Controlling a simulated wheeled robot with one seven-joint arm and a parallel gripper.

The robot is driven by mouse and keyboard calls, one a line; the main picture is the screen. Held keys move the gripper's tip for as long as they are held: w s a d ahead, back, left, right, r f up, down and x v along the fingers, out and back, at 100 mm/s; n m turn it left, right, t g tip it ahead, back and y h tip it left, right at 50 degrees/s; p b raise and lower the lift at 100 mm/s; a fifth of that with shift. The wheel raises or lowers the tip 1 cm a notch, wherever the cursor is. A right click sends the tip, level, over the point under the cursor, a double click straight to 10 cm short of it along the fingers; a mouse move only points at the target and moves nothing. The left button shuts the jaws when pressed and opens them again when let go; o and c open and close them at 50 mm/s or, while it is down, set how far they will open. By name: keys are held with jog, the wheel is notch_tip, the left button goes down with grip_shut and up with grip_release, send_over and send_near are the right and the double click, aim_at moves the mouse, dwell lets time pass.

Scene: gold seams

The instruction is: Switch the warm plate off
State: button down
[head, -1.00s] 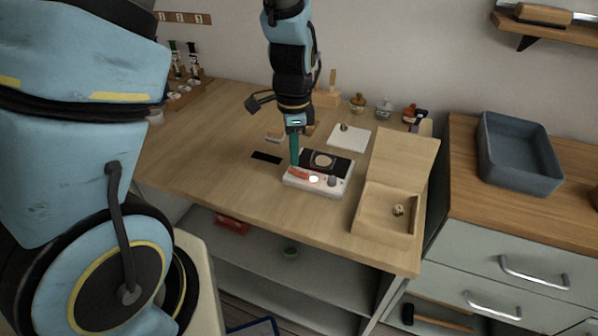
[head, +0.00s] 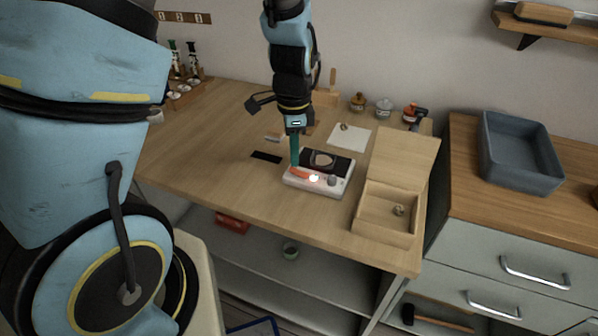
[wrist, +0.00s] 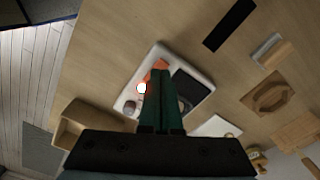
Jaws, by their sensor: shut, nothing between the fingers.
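The warm plate (head: 325,190) is a white box with a black top pad (head: 340,164) on the table, near its front edge. On its front strip are an orange-red switch (head: 301,174), a bright glowing lamp (head: 313,178) and a grey knob (head: 332,181). My gripper (head: 295,165) points down, its green fingers shut and empty, right at the switch end. The wrist view shows the fingertips (wrist: 161,72) beside the switch (wrist: 153,72), covering part of it. I cannot tell whether they touch it. The lamp (wrist: 142,88) and knob (wrist: 130,107) also show there.
An open wooden box (head: 385,233) stands right of the warm plate, holding a small object. A white sheet (head: 349,137) and several small pots lie behind. A black strip (head: 266,157) lies to the left.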

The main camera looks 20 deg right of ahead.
aim_at(295, 171)
jog(key=shift+f+b, duration=0.75)
jog(key=shift+f, duration=0.35)
dwell(0.4)
jog(key=shift+r+p, duration=2.9)
jog(key=shift+r, duration=0.7)
jog(key=a+r+n, duration=0.5)
jog(key=a+n, duration=0.4)
jog(key=a, duration=0.3)
jog(key=w+a+r+n+t, duration=0.1)
jog(key=a+r+n, duration=0.3)
jog(key=a+n, duration=0.6)
jog(key=a, duration=0.3)
jog(key=shift+a+r+n+t, duration=0.2)
jog(key=shift+r+n+t, duration=0.1)
jog(key=shift+r, duration=0.05)
jog(key=c, duration=1.6)
grip_release()
jog(key=shift+w, duration=0.15)
